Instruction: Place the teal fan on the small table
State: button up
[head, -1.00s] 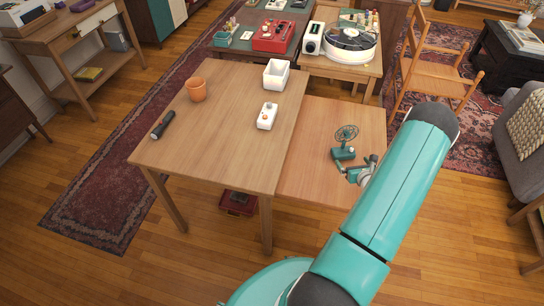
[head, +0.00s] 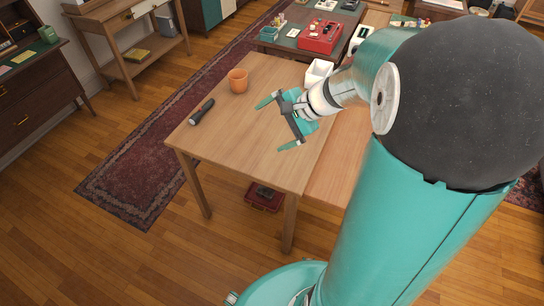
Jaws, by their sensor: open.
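The teal fan does not show in the head view now; a second earlier it stood on the lower wooden table (head: 333,165) at the right, an area my arm now largely covers. This lower table adjoins the larger, higher wooden table (head: 235,125). I cannot tell which one is meant as the small table. My gripper (head: 273,125) is above the right part of the higher table, with its two teal fingers spread wide apart. I see nothing between the fingertips.
On the higher table are an orange pot (head: 238,82), a dark flashlight (head: 201,112) and a white container (head: 317,73) beside my wrist. The table's front left is clear. A red case (head: 264,195) lies beneath. A red device (head: 321,37) sits on a table behind.

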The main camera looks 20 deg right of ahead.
jog(key=s+a+r+n+h, duration=0.3)
jog(key=s+n, duration=0.3)
jog(key=s, duration=0.2)
jog(key=s+a+r+n+h, duration=0.3)
jog(key=s+a+r+n, duration=0.2)
jog(key=s+r+n, duration=0.1)
jog(key=shift+s+a+r+n+h, duration=0.15)
jog(key=shift+s+n+h, duration=0.25)
jog(key=shift+s+n, duration=0.65)
jog(key=shift+s+m, duration=0.25)
jog(key=shift+s, duration=0.05)
jog(key=shift+c, duration=0.2)
